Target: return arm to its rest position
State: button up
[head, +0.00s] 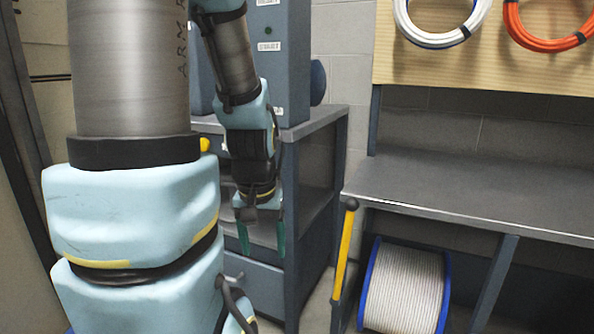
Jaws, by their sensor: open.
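My gripper (261,236) hangs at the end of my arm, pointing down. Its two green fingers are spread apart with nothing between them. In the head view it appears in front of the grey cabinet with open shelves. My arm is bent, with a large part of it close to the camera on the left, hiding much of what lies behind.
A grey cabinet (318,122) bears a blue-grey machine (281,62). A bare grey bench (480,190) stands at the right. Below it are a blue-flanged cable reel (403,290) and a yellow lever (345,248). White (405,25) and orange (514,28) coils hang above.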

notch_tip(320, 180, up, 32)
jog(key=p, duration=3)
